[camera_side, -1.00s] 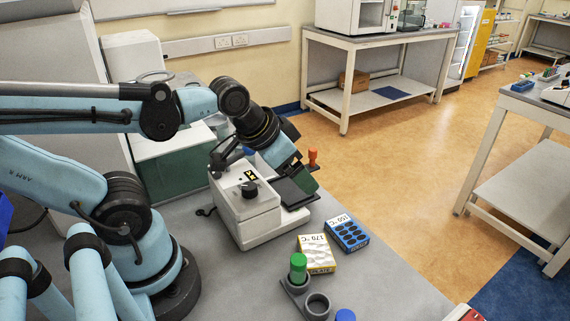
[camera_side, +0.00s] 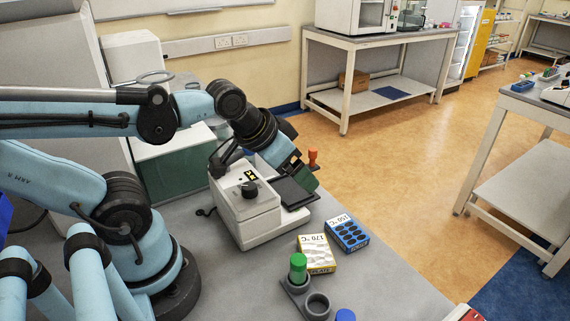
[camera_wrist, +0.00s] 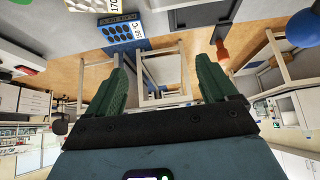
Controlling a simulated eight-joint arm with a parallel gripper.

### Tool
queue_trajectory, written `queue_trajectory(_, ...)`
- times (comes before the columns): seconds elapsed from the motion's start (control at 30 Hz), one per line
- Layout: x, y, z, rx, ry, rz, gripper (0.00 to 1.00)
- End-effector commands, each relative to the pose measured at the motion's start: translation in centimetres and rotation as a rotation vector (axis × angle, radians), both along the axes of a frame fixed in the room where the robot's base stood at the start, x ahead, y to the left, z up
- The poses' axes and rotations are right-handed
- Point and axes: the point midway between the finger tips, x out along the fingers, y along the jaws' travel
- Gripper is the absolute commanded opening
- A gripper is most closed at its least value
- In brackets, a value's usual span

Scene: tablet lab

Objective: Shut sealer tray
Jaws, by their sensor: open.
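The sealer (camera_side: 245,205) is a white bench machine with a black knob on top, standing on the grey bench in the side view. Its dark tray (camera_side: 294,190) sticks out at the right side, and part of it also shows at the top of the wrist view (camera_wrist: 200,14). An orange-red handle (camera_side: 313,159) stands up behind the tray; it shows in the wrist view too (camera_wrist: 222,52). My gripper (camera_wrist: 160,82) has green fingers spread wide with nothing between them.
A yellow-white 170 °C plate box (camera_side: 316,254) and a blue 150 °C box (camera_side: 346,233) lie right of the sealer. A green-capped tube (camera_side: 298,267) stands in a grey holder (camera_side: 318,306) in front. A green-sided unit (camera_side: 178,168) stands behind. Bare bench lies left of the holder.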

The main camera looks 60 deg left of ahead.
Motion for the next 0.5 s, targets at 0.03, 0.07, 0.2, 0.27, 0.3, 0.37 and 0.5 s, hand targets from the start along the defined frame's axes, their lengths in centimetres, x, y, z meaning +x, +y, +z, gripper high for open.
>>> queue_trajectory(0.03, 0.0, 0.0, 0.0, 0.0, 0.0, 0.0, 0.78)
queue_trajectory(0.07, 0.1, 0.0, 0.1, 0.001, 0.002, 0.001, 0.74)
queue_trajectory(0.2, 0.8, 0.5, 1.0, 0.003, 0.033, 0.013, 0.52)
queue_trajectory(0.27, 1.6, 0.9, 1.7, 0.005, 0.06, 0.023, 0.51)
queue_trajectory(0.3, 2.1, 1.3, 2.3, 0.005, 0.084, 0.031, 0.51)
queue_trajectory(0.37, 3.1, 1.9, 3.1, 0.005, 0.122, 0.046, 0.51)
queue_trajectory(0.5, 5.5, 3.6, 4.7, 0.004, 0.216, 0.075, 0.51)
